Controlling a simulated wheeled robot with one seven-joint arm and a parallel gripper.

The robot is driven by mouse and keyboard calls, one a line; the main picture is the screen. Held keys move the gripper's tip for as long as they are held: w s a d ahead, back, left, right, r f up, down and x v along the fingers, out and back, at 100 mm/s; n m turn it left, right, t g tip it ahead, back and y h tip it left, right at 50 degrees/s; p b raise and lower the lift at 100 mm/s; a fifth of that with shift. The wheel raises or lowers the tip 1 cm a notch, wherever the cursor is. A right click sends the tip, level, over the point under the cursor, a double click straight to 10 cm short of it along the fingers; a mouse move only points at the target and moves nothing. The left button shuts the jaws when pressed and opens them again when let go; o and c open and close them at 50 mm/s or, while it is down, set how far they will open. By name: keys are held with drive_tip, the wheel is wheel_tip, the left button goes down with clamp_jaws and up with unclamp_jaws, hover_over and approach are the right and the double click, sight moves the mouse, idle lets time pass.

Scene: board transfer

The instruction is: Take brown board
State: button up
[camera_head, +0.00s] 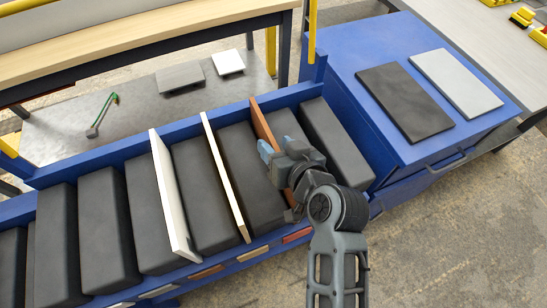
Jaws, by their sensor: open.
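The brown board (261,125) stands upright in a slot between two dark grey blocks of the blue rack, toward its right end. Its upper far part shows; its nearer part is hidden behind my gripper. My gripper (277,148) is open, with its fingertips over the rack next to the brown board. I cannot tell whether the fingers touch the board or stand around it. A cream board (226,177) and a white board (173,195) stand in slots further left.
The blue rack (88,163) holds several dark grey blocks (335,143). A blue cabinet (345,62) at right carries a black board (405,102) and a light grey board (456,82). A wooden-topped table (140,35) stands behind. Open floor (450,220) lies at the lower right.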

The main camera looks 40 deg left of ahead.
drive_tip(key=shift+a, duration=0.15)
clamp_jaws()
idle(0.4)
idle(1.0)
